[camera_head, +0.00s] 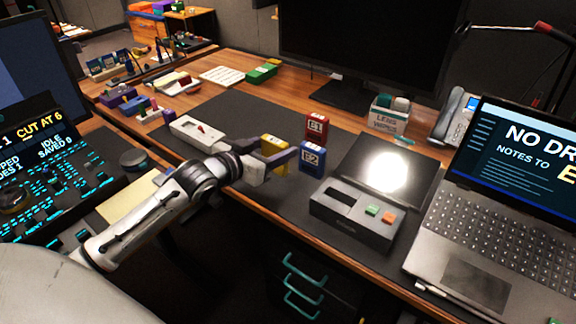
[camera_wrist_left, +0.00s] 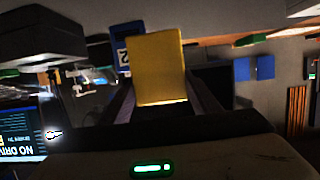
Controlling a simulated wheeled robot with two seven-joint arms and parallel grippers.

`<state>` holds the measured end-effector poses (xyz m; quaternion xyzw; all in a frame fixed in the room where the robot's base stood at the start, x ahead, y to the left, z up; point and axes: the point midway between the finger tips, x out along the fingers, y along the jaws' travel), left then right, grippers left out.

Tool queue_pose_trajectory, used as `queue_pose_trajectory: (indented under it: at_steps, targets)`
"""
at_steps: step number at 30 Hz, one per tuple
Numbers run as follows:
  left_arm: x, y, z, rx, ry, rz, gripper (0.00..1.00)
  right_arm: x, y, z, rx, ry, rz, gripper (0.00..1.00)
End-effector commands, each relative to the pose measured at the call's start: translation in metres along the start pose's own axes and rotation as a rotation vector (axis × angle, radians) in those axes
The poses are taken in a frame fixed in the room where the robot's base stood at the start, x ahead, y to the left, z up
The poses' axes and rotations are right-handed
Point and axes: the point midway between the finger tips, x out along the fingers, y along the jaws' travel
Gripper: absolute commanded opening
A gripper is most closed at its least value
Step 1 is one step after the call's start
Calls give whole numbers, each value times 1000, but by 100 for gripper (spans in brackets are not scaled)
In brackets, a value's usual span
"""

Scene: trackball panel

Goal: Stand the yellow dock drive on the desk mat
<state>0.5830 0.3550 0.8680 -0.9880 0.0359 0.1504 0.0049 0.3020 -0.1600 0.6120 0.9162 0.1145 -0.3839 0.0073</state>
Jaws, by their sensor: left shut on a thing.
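The yellow dock drive (camera_head: 273,144) is between the fingers of my left gripper (camera_head: 270,154), which is shut on it. In the left wrist view the yellow drive (camera_wrist_left: 157,66) shows as a plain flat face between the two dark fingers (camera_wrist_left: 160,92). In the head view it is over the dark desk mat (camera_head: 240,112), left of the other drives, partly hidden by my fingers. I cannot tell whether its lower edge touches the mat. My right gripper is not in view.
A red drive E1 (camera_head: 317,126) and a blue drive E2 (camera_head: 312,158) stand close to the right of my gripper. The grey dock unit (camera_head: 350,215) is further right, near a laptop (camera_head: 470,200). A white device (camera_head: 196,132) lies left.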

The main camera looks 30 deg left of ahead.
Motion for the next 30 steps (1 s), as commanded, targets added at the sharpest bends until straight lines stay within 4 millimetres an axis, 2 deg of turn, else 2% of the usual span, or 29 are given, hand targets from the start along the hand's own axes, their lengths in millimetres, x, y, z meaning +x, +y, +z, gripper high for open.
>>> queue_pose_trajectory:
  at_steps: [7, 13, 23, 24, 27, 30]
  targets:
    - [7, 0, 21, 0, 2, 1, 27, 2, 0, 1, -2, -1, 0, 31]
    - [15, 0, 47, 1, 1, 1, 27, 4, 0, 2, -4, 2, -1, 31]
    - [16, 0, 49, 2, 4, 1, 27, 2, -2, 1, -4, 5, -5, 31]
    - [16, 0, 50, 2, 2, 1, 61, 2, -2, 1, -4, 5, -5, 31]
    - [15, 0, 50, 2, 2, 1, 75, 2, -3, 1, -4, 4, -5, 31]
    - [15, 0, 50, 1, 2, 1, 75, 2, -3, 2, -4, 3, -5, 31]
